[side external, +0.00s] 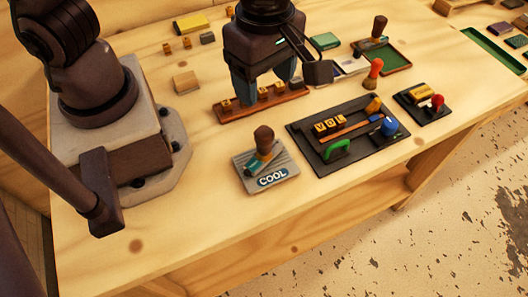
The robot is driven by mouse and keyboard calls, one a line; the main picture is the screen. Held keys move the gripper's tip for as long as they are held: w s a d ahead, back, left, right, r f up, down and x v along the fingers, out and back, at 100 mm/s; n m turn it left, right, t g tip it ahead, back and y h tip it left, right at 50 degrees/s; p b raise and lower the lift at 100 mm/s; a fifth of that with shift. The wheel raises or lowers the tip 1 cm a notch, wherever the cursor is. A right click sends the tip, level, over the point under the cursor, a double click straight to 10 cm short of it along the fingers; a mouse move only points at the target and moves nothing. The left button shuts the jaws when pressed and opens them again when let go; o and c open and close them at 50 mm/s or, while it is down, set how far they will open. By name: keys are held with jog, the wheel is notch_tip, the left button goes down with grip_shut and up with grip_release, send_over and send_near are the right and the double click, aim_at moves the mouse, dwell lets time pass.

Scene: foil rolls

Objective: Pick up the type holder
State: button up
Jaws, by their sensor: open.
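A long reddish-brown wooden holder (223,115) with several small tan type blocks lies on the table at centre, in the side external view. It looks like the type holder. My gripper (264,93) points down over it, with its two blue-grey fingers spread apart. The fingertips overlap the holder and some blocks in the picture, and hide part of them. I cannot tell whether they touch it. Nothing is seen clamped between the fingers.
A dark tray (358,160) with letter blocks and tools lies to the right, beside a smaller black tray (418,110). A wooden block (186,82) is left. The table's front left is clear.

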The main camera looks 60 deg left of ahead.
aim_at(264, 132)
jog(key=shift+n, duration=0.5)
notch_tip(264, 132, down, 13)
jog(key=shift+d+r, duration=0.1)
grip_shut()
